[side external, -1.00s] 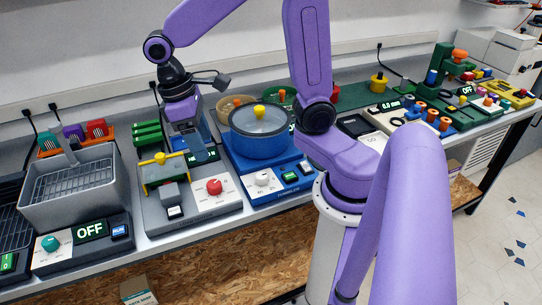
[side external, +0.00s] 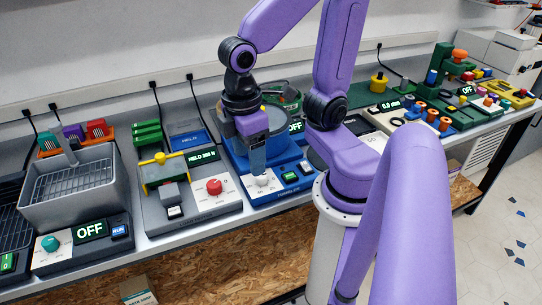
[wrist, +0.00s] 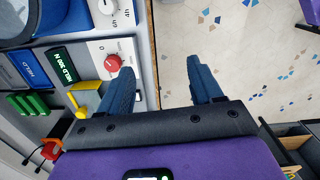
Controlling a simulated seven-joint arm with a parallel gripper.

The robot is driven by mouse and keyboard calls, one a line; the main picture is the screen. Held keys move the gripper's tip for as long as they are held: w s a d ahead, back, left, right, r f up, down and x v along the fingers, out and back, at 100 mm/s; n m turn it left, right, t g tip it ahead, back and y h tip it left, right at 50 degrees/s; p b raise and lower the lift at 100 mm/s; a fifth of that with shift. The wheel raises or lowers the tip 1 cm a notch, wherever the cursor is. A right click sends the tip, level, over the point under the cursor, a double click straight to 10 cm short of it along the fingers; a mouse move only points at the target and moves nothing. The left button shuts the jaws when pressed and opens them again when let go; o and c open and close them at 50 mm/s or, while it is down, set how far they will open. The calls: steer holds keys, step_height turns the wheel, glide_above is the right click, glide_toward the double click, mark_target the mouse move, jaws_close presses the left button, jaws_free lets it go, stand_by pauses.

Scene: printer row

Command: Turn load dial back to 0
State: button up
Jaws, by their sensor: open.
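The red dial (side external: 214,187) sits on a white panel at the front right of a grey press unit. My gripper (side external: 258,172) is empty, above and close to the white dial (side external: 262,181) of the blue unit. In the wrist view its fingers (wrist: 162,75) are apart.
The press has a yellow-handled bar (side external: 162,170). A blue pot unit (side external: 240,150) stands right of it, partly behind my gripper. A grey basket (side external: 75,188) and a panel with a teal dial (side external: 50,243) stand left. The table's front edge is close to the dials.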

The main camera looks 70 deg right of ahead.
steer(key=shift+s+d+f+n+t+y, duration=0.1)
steer(key=shift+s+d+n, duration=0.2)
steer(key=shift+s, duration=0.45)
steer(key=shift+s+d+f+n+t+y, duration=0.15)
steer(key=shift+s+n, duration=0.3)
steer(key=shift+s, duration=0.25)
steer(key=shift+s+d+f+n+t+y, duration=0.1)
steer(key=shift+s+n, duration=0.25)
steer(key=shift+s, duration=0.4)
